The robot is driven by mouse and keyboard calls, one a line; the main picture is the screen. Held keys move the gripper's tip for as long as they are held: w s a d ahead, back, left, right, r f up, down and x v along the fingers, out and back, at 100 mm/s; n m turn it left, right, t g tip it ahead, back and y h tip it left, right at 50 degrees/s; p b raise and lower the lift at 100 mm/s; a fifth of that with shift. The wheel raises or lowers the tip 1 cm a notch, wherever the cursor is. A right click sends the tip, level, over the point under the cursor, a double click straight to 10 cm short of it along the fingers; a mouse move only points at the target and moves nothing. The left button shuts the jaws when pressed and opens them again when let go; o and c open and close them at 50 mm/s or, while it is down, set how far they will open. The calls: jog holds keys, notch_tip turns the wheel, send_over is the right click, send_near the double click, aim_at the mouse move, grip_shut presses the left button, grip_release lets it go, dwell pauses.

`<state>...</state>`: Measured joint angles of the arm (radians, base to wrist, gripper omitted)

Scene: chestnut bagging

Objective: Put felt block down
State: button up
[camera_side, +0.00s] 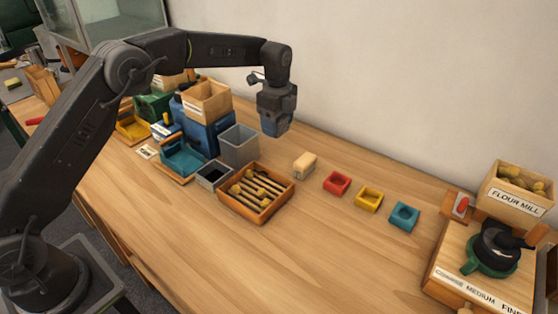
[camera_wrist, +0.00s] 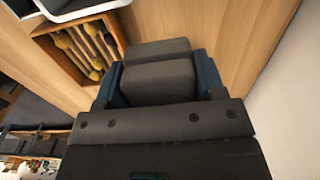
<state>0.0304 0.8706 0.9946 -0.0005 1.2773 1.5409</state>
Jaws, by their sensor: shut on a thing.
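My gripper (camera_side: 276,126) is above the table, over the back part near the wall, with its blue fingers pointing down. In the wrist view my gripper (camera_wrist: 160,82) is shut on a dark grey block, which I take to be the felt block (camera_wrist: 157,50). The block sits between the two blue fingers. In the side view the block cannot be told apart from the fingers, and a gap to the table shows below them.
A wooden tray of brushes (camera_side: 239,207) and a grey bin (camera_side: 239,147) stand left of my gripper. A beige block (camera_side: 305,164) and red (camera_side: 337,183), yellow (camera_side: 369,199) and teal (camera_side: 404,217) holders line the right. The flour mill (camera_side: 515,200) is far right. The front table is clear.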

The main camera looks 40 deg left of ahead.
aim_at(279, 160)
jog(key=shift+w+f, duration=0.1)
jog(key=shift+w, duration=0.25)
jog(key=shift+w+f, duration=0.1)
jog(key=shift+f, duration=0.15)
notch_tip(279, 160, down, 10)
jog(key=shift+r, duration=0.25)
jog(key=shift+f, duration=0.1)
jog(key=o, duration=1.1)
jog(key=shift+c, duration=0.2)
